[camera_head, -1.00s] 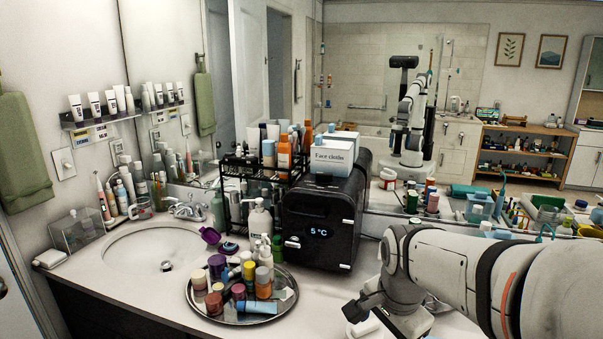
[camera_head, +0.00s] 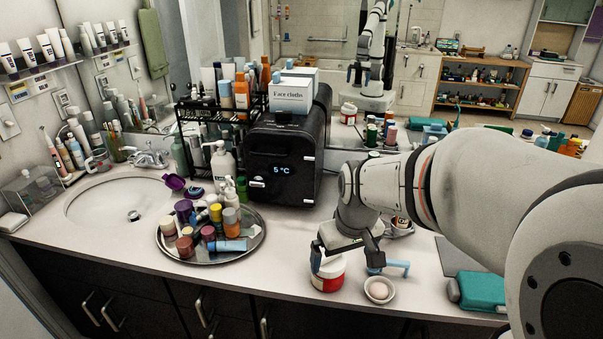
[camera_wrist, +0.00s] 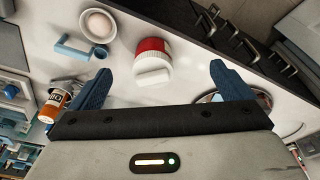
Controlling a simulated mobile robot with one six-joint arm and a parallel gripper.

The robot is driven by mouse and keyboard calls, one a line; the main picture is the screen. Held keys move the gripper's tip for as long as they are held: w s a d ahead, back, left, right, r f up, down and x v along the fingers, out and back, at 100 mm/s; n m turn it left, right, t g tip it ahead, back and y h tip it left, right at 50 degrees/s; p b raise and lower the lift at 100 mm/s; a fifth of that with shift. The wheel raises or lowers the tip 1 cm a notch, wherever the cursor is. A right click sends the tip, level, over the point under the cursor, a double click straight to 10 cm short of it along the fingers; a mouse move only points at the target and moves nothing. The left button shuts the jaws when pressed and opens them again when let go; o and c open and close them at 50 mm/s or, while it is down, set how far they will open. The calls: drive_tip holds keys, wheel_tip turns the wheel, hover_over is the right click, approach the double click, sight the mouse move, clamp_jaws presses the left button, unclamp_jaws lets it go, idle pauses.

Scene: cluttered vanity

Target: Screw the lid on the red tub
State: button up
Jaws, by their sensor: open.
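The red tub (camera_head: 328,281) stands upright near the counter's front edge, right of the round tray. A white lid (camera_head: 326,266) sits on its top; I cannot tell how tightly. In the wrist view the tub (camera_wrist: 150,45) shows red behind the ribbed white lid (camera_wrist: 153,62), with a white block-like piece (camera_wrist: 152,77) at the lid's near side. My gripper (camera_head: 345,257) is open and empty above the tub, its left finger overlapping the lid in the head view. In the wrist view the tub lies between the spread fingertips (camera_wrist: 158,73), apart from both.
A white bowl with a pale round thing (camera_head: 379,290) and a blue bracket-shaped piece (camera_head: 390,266) stand close right of the tub. A teal case (camera_head: 480,291) lies farther right. The crowded round tray (camera_head: 172,248) is left, the black fridge box (camera_head: 288,160) behind.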

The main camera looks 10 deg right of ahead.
sight(329, 259)
drive_tip(key=w+f, duration=0.1)
drive_tip(key=w, duration=0.2)
drive_tip(key=w+f+n+p, duration=0.1)
drive_tip(key=w+f, duration=0.1)
drive_tip(key=w, duration=0.1)
drive_tip(key=w+f+n+p, duration=0.1)
drive_tip(key=w, duration=0.2)
drive_tip(key=shift+w+d+f+g, duration=0.25)
drive_tip(key=shift+w+f+g, duration=0.05)
drive_tip(key=shift+w+f, duration=0.15)
drive_tip(key=shift+f, duration=0.1)
drive_tip(key=shift+w+a+f+p, duration=0.1)
drive_tip(key=shift+w+f+p, duration=0.15)
drive_tip(key=shift+f, duration=1.05)
drive_tip(key=shift+w+a+f+p, duration=0.1)
drive_tip(key=shift+f+p, duration=0.1)
drive_tip(key=shift+f, duration=1.05)
drive_tip(key=shift+w+f+p, duration=0.2)
drive_tip(key=shift+f+p, duration=0.05)
drive_tip(key=shift+f, duration=1.05)
drive_tip(key=shift+c, duration=0.3)
drive_tip(key=c, duration=1)
drive_tip(key=shift+r+m+p, duration=0.1)
drive_tip(key=shift+m+p, duration=0.25)
drive_tip(key=shift+m, duration=1.75)
